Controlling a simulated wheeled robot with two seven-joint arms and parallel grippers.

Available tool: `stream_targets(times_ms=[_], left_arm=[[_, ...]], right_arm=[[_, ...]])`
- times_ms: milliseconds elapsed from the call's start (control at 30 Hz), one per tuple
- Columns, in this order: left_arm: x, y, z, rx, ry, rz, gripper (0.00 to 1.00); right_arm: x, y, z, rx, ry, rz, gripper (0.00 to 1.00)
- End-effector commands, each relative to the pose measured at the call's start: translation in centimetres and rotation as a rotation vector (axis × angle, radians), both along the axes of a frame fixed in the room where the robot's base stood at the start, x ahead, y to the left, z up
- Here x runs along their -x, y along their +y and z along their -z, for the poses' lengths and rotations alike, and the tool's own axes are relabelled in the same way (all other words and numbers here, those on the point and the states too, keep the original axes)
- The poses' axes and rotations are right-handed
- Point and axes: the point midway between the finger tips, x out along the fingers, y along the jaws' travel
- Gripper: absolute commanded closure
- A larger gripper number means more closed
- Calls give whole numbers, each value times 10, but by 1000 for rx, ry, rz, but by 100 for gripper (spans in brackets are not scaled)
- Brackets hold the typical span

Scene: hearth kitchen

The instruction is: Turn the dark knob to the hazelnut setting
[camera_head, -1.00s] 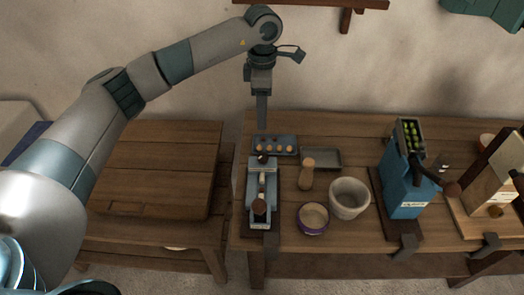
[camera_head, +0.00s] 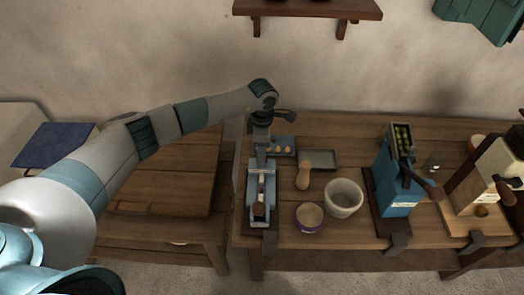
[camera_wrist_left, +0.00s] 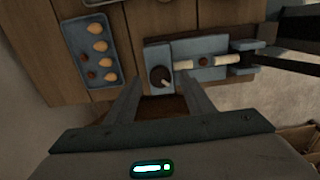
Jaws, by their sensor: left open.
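A blue-grey device (camera_head: 251,198) stands on the wooden table, and it also shows in the wrist view (camera_wrist_left: 152,51). Its dark round knob (camera_wrist_left: 160,76) carries a pale pointer mark, which points toward the lower right in the wrist view. In the head view my gripper hides the knob. My left gripper (camera_head: 261,157) points down over the far end of the device. In the wrist view its open fingers (camera_wrist_left: 161,83) appear on either side of the knob. I cannot tell whether they touch it. A hazelnut label cannot be made out. My right gripper is out of view.
A blue machine (camera_head: 395,198) stands farther right.

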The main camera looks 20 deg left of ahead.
Motion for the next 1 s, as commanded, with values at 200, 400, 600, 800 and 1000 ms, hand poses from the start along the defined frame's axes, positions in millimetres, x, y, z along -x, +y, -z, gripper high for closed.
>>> stream_targets(times_ms=[200,400,600,800,1000], left_arm=[[0,1,12,-1,0,0,52],[0,0,13,-1,-1,0,52],[0,0,13,-1,-1,0,78],[0,0,13,-1,-1,0,93],[0,0,13,-1,-1,-19,93]], right_arm=[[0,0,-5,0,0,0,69],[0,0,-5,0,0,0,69],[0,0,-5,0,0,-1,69],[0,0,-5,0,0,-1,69],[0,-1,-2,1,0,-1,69]])
